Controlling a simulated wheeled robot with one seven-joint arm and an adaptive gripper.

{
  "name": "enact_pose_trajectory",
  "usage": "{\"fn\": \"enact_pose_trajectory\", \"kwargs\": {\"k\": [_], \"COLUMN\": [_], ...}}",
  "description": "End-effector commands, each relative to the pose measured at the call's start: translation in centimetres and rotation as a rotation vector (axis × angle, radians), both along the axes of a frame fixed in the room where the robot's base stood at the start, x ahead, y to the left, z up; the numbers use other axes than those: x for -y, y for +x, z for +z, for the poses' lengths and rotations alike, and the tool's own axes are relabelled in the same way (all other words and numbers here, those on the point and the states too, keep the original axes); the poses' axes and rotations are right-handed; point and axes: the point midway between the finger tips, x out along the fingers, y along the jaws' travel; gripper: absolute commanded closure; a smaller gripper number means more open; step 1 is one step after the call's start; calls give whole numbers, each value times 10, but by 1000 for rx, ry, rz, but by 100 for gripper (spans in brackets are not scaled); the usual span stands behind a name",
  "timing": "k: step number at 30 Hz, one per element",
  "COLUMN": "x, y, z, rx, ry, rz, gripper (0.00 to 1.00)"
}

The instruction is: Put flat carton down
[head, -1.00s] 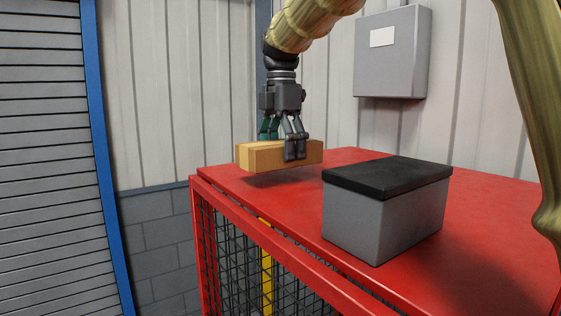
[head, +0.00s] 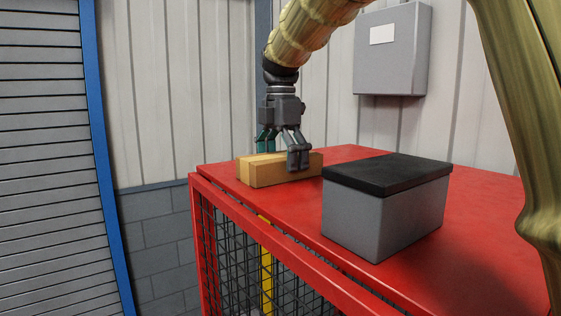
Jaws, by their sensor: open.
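The flat carton (head: 268,173) is a light brown box with a paler tape strip. It lies flat on the red table top (head: 290,210), near its far left corner. My gripper (head: 282,158) points down over the carton, with one dark finger in front of its near side and a greenish finger behind it. The fingers are open and still straddle the carton. The far side of the carton is hidden.
A grey box with a black lid (head: 385,210) stands on the table to the right of the carton. A grey wall cabinet (head: 393,60) hangs behind. Wire mesh (head: 235,255) closes the table's side. The red top between carton and box is narrow.

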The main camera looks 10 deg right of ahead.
Motion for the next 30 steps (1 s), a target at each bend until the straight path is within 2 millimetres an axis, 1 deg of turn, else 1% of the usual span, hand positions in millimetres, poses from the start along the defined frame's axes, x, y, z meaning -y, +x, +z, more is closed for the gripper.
{"fn": "enact_pose_trajectory", "kwargs": {"k": [6, 11, 14, 24, 30], "x": [0, 0, 0, 0, 0], "y": [0, 1, 1, 1, 1], "z": [1, 10, 24, 83, 109], "rx": [0, 3, 4, 4, 3], "ry": [0, 1, 3, 2, 1], "rz": [0, 1, 2, 1, 0], "gripper": [0, 0, 0, 0, 0]}}
